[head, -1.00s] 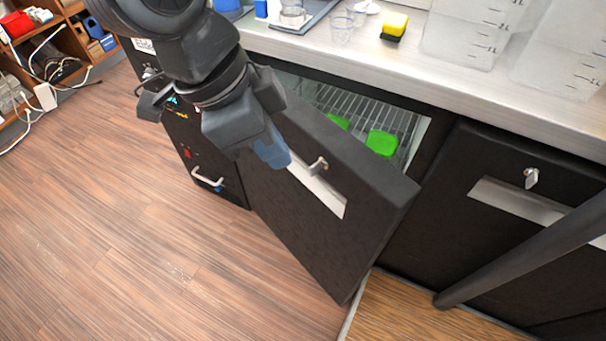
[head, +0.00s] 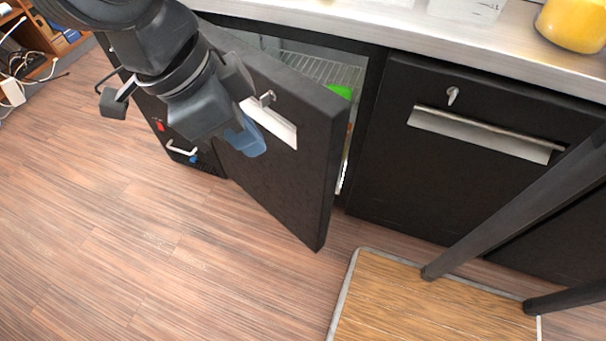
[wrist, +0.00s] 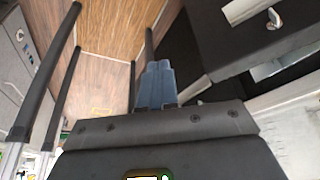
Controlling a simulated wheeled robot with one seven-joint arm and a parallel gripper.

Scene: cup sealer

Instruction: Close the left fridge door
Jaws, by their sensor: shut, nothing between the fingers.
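The left fridge door (head: 285,185) is black with a silver lock and a pale recessed handle (head: 270,124). It stands ajar, its right edge swung out from the counter front. My gripper (head: 246,142) has blue fingertips, shut and empty. In the head view the fingertips overlap the door's front face, left of and just below the handle; I cannot tell whether they touch it. In the wrist view the shut blue fingers (wrist: 156,85) show beside dark panels. The fridge interior (head: 318,68) shows a wire rack and a green item, partly hidden by the door.
The closed right fridge door (head: 460,175) is to the right. A wooden-topped stool (head: 435,305) with dark posts stands in front of it. A yellow container (head: 572,24) is on the counter (head: 450,30). The wooden floor (head: 150,250) at the left is clear.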

